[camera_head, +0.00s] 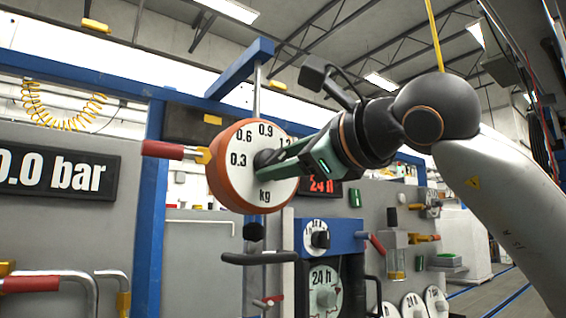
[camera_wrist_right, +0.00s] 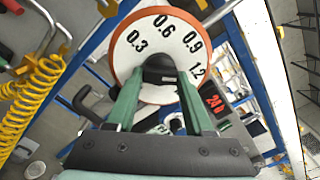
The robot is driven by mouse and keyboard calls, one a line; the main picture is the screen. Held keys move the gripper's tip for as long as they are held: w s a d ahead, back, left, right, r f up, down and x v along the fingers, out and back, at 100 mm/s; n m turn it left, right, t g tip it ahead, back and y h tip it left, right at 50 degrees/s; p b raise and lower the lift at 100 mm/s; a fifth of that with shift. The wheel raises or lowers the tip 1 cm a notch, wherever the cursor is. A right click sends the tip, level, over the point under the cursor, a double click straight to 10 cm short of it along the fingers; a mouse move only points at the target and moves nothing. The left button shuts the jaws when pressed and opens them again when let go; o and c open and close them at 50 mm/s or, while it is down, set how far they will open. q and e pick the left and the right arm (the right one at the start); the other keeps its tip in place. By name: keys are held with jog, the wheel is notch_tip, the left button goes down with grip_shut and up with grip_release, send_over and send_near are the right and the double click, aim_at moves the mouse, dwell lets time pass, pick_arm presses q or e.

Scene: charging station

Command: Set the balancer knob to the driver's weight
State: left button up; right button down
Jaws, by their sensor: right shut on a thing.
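The balancer (camera_head: 222,178) is an orange-rimmed drum with a white dial marked 0.3, 0.6, 0.9, 1.2 and kg. It hangs from the blue frame in the head view and also shows in the right wrist view (camera_wrist_right: 130,50). The dark knob (camera_wrist_right: 158,66) is at the dial's centre. My right gripper (camera_head: 272,161) is shut on the knob, its green fingers on either side of it. The gripper covers part of the dial's right side in the head view. The knob's exact setting is hard to read. My left gripper is not in view.
A red handle (camera_head: 163,150) projects left of the balancer. A black handle bar (camera_head: 258,258) hangs below it. A blue-framed panel with a 24 h dial (camera_head: 325,288) stands below right. A "0.0 bar" display (camera_head: 60,172) is at left.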

dwell(0.3)
jog(key=shift+c, duration=1.4)
grip_release()
jog(key=b+v, duration=0.2)
jog(key=v, duration=1)
jog(key=shift+s+d, duration=0.15)
jog(key=shift+s, duration=0.05)
